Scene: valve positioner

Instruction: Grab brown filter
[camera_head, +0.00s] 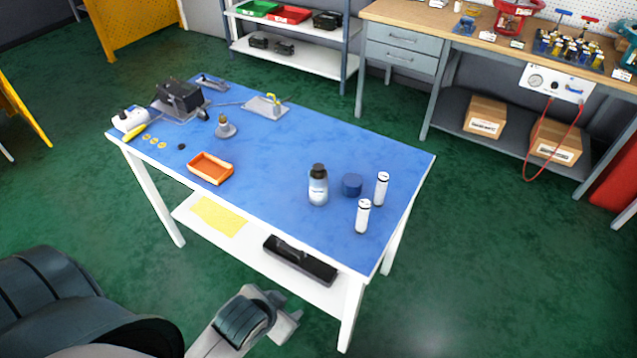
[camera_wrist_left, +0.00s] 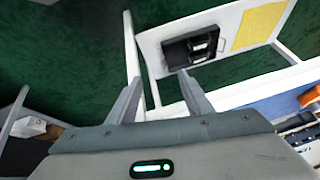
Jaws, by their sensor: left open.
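A small brown piece (camera_head: 223,118), possibly the brown filter, stands upright on a grey round base (camera_head: 226,131) on the blue-topped table (camera_head: 270,160). It is too small to identify for sure. My left gripper (camera_head: 287,322) is low in front of the table, well apart from that piece. In the left wrist view its two fingers (camera_wrist_left: 160,80) are spread with nothing between them. The brown piece cannot be made out in the left wrist view. My right gripper is not in view.
Near the brown piece are an orange tray (camera_head: 210,168), brass rings (camera_head: 155,141) and a black device (camera_head: 178,96). A bottle (camera_head: 318,187), a blue cap (camera_head: 352,184) and white cylinders (camera_head: 381,189) stand at right. The lower shelf holds a black tray (camera_head: 300,261).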

